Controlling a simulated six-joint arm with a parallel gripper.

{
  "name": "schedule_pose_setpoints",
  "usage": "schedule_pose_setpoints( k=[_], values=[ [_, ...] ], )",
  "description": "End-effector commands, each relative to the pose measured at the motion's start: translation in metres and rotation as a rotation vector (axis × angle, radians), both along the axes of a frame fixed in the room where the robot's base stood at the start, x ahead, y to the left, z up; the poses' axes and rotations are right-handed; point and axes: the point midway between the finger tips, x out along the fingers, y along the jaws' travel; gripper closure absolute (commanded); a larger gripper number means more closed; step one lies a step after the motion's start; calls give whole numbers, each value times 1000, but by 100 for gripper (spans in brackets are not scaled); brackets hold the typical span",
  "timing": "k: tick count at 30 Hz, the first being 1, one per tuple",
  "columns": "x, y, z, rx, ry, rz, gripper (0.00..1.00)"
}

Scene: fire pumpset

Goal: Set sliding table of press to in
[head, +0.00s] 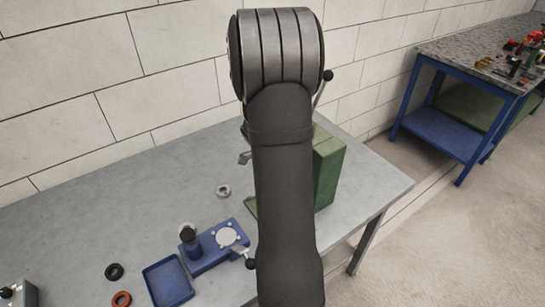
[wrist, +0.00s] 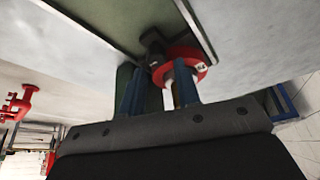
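The green press (head: 328,170) stands on the grey workbench, mostly hidden behind my arm in the head view. A strip of green (head: 250,206) at its left foot may be its sliding table. In the wrist view a green plate (wrist: 112,18) lies ahead of my gripper; I cannot tell if it is the sliding table. My gripper (wrist: 157,82) shows two blue fingers standing apart, close to a red round part (wrist: 187,58) with a pale centre and a dark block (wrist: 152,42). Contact is unclear. My gripper is hidden in the head view.
On the workbench (head: 120,195) are a blue fixture (head: 208,257) with a black-knobbed lever, a blue tray (head: 168,283), a grey ring (head: 223,191), a black ring (head: 114,271) and an orange ring (head: 121,299). A blue-framed table (head: 450,120) stands at right. The back-left bench is clear.

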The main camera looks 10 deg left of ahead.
Motion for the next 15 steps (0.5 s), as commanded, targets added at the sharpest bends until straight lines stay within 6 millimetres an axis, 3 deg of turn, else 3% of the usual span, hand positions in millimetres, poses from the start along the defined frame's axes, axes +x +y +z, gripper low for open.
schedule_pose_setpoints(
  k=[15],
  values=[
    [-20, 45, 111, 2, 1, 3, 70]
  ],
)
